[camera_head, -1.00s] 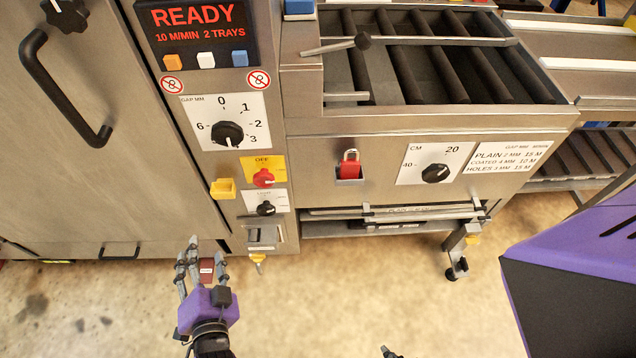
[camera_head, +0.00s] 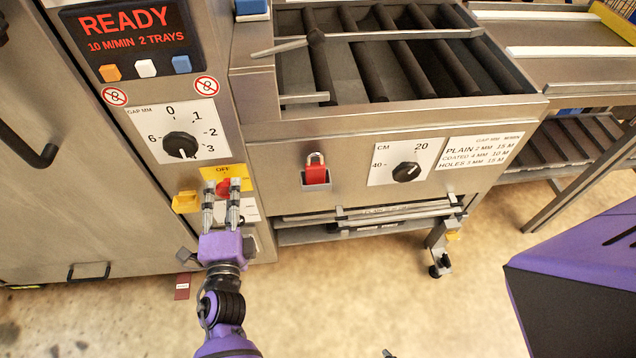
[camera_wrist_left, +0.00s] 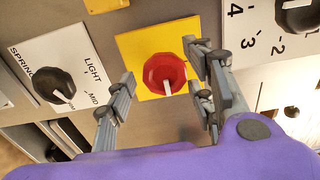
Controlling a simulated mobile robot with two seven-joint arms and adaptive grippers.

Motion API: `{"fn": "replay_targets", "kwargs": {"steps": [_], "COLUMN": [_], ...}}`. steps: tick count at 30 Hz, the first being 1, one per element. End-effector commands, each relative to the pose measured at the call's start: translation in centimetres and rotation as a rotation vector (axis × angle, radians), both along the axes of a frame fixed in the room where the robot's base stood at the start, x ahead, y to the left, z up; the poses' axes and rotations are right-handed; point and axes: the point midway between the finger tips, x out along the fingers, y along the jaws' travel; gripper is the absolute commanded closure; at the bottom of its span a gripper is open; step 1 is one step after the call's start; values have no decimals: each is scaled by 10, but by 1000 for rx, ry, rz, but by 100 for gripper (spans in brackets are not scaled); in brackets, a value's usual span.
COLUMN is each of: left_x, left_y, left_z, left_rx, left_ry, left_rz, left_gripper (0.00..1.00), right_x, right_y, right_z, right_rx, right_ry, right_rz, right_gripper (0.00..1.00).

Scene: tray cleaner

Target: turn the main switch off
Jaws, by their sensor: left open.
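The main switch is a red knob (camera_head: 223,187) on a yellow plate marked OFF (camera_head: 238,171), on the machine's narrow front panel. In the left wrist view the red knob (camera_wrist_left: 164,75) shows whole, with a white pointer line towards the bottom of the picture. My left gripper (camera_head: 221,198) is open just in front of the knob. In the wrist view its fingers (camera_wrist_left: 160,92) stand apart, one to the left of the knob and the other close by its right side. I cannot tell whether they touch it.
A black knob marked SPRING, LIGHT and MID (camera_wrist_left: 53,86) is beside the yellow plate. The gap dial (camera_head: 181,145) is above the switch. A yellow block (camera_head: 186,202) sticks out at its left. A red padlock (camera_head: 316,172) hangs to the right.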

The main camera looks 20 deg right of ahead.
Motion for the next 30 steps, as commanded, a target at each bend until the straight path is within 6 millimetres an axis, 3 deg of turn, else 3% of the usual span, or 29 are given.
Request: {"fn": "replay_targets", "kwargs": {"steps": [10,19,30], "left_x": [5,4,4], "left_y": [-1,-1,-1], "left_z": [0,-1,-3], "left_rx": [-2,-1,-64], "left_ry": [2,3,28], "left_rz": [1,1,2], "left_gripper": [52,91,92], "right_x": [3,6,6], "right_y": [0,0,0], "right_z": [1,4,6], "right_rx": [-1,0,-1], "right_ry": [-6,-14,-14], "right_rz": [2,2,3], "right_gripper": [100,100,100]}}
